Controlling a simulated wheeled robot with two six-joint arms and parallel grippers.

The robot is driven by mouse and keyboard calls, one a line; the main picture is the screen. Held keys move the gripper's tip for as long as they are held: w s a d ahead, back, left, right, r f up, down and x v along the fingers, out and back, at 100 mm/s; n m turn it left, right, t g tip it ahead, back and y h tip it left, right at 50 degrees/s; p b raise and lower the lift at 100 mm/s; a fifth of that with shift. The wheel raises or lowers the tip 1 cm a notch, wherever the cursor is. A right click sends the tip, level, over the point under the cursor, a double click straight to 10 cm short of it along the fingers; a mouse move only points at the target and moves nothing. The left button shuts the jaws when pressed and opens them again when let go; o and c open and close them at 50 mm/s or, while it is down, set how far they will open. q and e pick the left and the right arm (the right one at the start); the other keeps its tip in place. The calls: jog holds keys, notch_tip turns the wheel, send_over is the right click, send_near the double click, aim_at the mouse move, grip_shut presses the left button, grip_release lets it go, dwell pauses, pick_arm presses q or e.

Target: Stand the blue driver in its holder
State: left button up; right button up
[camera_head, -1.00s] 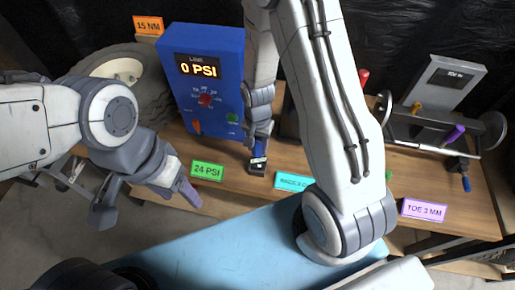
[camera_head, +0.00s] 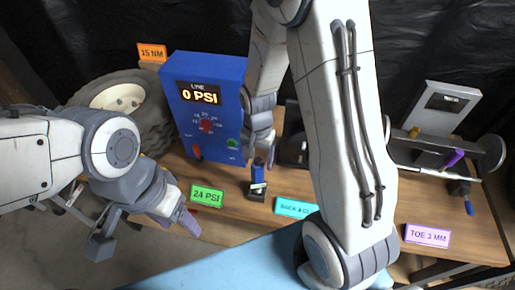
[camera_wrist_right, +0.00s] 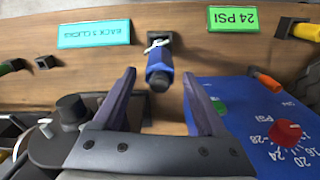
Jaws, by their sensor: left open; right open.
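The blue driver (camera_head: 257,172) stands upright in a small dark holder (camera_head: 257,196) on the wooden bench. In the right wrist view the driver (camera_wrist_right: 159,68) shows end-on, with a pale band near the black holder (camera_wrist_right: 166,42). My right gripper (camera_head: 260,148) is open just above the driver's handle. In the right wrist view its fingers (camera_wrist_right: 158,80) are apart, one on each side of the handle end, with gaps visible. My left gripper (camera_head: 148,228) is open and empty over the floor in front of the bench, left of the green label.
A blue pressure box (camera_head: 222,150) reading 0 PSI stands behind, left of the holder. A tyre (camera_head: 150,112) is further left. Labels, 24 PSI (camera_head: 207,195) and a cyan one (camera_head: 296,208), flank the holder. A grey stand (camera_head: 440,110) is at right. My right arm hides the middle.

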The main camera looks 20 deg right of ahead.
notch_tip(320, 180, up, 6)
jog(key=shift+f, duration=0.2)
jog(key=s+a+r+n, duration=0.5)
jog(key=s+a+n, duration=0.1)
jog(key=s+n, duration=0.2)
jog(key=s+a+r+n+y, duration=0.1)
jog(key=s+a+r+n, duration=0.3)
jog(key=s, duration=0.6)
jog(key=a+n, duration=0.2)
jog(key=n, duration=0.1)
jog(key=shift+a+r+n, duration=0.2)
jog(key=shift+r+n, duration=0.15)
jog(key=shift+n, duration=0.05)
